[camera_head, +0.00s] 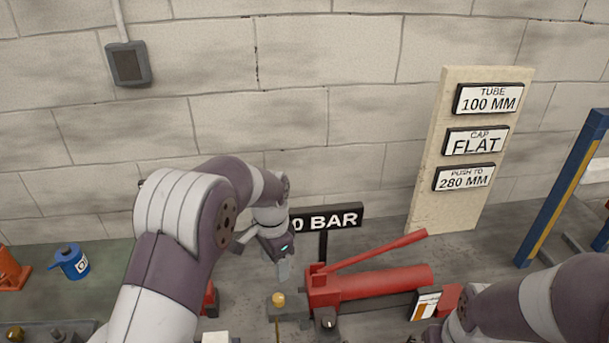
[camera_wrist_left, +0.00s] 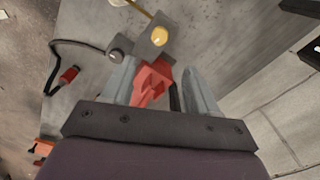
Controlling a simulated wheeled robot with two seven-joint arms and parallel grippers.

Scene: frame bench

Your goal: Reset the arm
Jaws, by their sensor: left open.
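My left arm reaches in from the left in the head view. Its gripper (camera_head: 283,268) points down just above and behind a grey block with a brass knob (camera_head: 279,300), left of a red hand pump (camera_head: 385,283). In the left wrist view the gripper (camera_wrist_left: 160,88) has its two grey fingers apart. A red part (camera_wrist_left: 151,82) shows between and beyond them, and the brass knob (camera_wrist_left: 158,36) lies past the fingertips. Nothing is seen gripped. My right arm (camera_head: 530,310) shows at the lower right; its gripper is out of view.
The pump's red lever (camera_head: 375,253) slants up to the right. A BAR sign (camera_head: 335,218) stands behind the gripper. A board with label plates (camera_head: 470,150) leans at the wall. A blue can (camera_head: 73,262) stands left. A blue-yellow frame post (camera_head: 563,190) rises right.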

